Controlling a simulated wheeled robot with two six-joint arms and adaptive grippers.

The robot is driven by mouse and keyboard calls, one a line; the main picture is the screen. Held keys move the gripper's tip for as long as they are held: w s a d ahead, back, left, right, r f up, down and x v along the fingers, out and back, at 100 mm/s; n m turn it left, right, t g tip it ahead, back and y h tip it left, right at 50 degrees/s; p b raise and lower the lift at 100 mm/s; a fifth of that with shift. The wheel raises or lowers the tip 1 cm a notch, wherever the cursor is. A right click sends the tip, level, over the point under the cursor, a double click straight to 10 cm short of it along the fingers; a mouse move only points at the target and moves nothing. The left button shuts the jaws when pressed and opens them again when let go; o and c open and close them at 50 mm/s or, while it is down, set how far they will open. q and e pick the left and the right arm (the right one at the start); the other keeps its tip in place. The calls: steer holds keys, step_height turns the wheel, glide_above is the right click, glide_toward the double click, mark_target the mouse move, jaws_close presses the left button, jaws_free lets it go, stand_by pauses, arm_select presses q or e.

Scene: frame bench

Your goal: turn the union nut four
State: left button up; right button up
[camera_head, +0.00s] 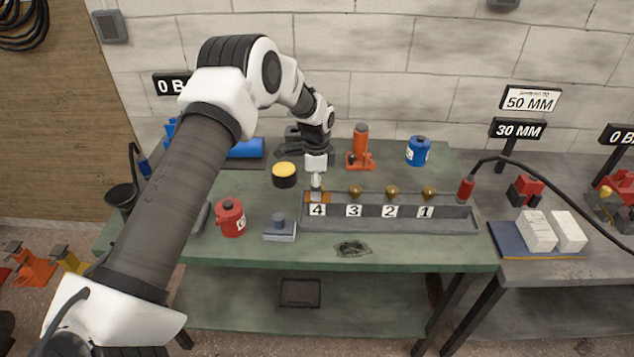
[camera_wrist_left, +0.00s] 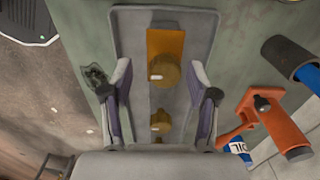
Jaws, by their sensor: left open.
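Union nut four (camera_wrist_left: 167,74) is a round brass nut with a white mark, on an orange plate (camera_wrist_left: 166,42) in a grey trough. In the head view the gripper mostly hides this nut above the label 4 (camera_head: 317,210). My left gripper (camera_head: 316,187) points down over it. In the left wrist view the left gripper (camera_wrist_left: 160,84) is open, its fingers apart on either side of the row, not visibly touching the nut. Brass nuts three (camera_head: 354,191), two (camera_head: 392,191) and one (camera_head: 428,192) stand in line to the right. My right gripper is out of view.
A red canister (camera_head: 230,218) and a grey block (camera_head: 280,229) stand left of the trough (camera_head: 430,226). Behind are a yellow-topped black tin (camera_head: 285,175), an orange jack (camera_head: 360,148) and a blue can (camera_head: 418,151). A dark stain (camera_head: 352,248) marks the green bench front.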

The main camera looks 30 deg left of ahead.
arm_select(q)
steer(key=shift+w+f, duration=0.65)
steer(key=shift+w, duration=0.1)
steer(key=shift+s+r, duration=0.2)
steer(key=shift+s, duration=0.05)
steer(key=shift+s+r, duration=0.25)
steer(key=shift+s, duration=0.05)
steer(key=c, duration=1.1)
steer(key=shift+f, duration=0.15)
jaws_close()
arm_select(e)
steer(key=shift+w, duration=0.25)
